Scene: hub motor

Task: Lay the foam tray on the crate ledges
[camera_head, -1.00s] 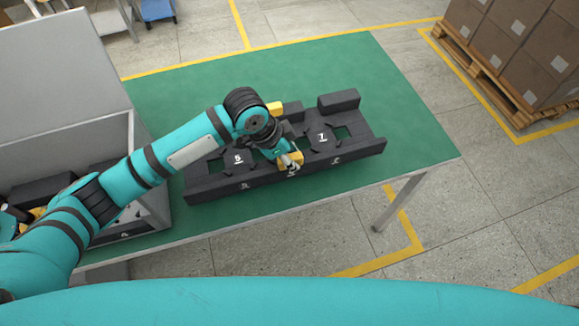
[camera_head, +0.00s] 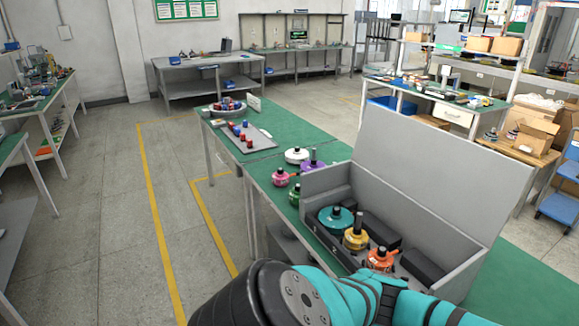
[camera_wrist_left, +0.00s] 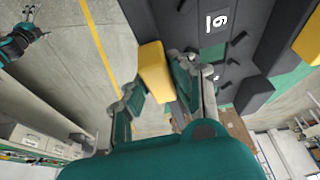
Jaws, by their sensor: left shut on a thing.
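The dark foam tray (camera_wrist_left: 240,60) shows in the left wrist view, with a white number and yellow grip tabs. My left gripper (camera_wrist_left: 162,82) is shut on its near yellow tab (camera_wrist_left: 153,68). Green surface shows beside the tray; I cannot tell whether it is lifted. The tray is outside the head view. The grey crate (camera_head: 322,182) stands open on the green table in the head view, its lid (camera_head: 430,175) raised. It holds teal (camera_head: 336,218), yellow (camera_head: 355,236) and orange (camera_head: 381,258) hub motors between black foam blocks; its ledges are hard to make out. My right gripper (camera_wrist_left: 33,22) appears open and empty, apart from the tray.
White (camera_head: 297,155), purple (camera_head: 313,166), pink (camera_head: 280,177) and green hub motors stand on the table left of the crate. A grey tray (camera_head: 245,140) with small red and blue parts lies farther back. My arm covers the bottom of the head view.

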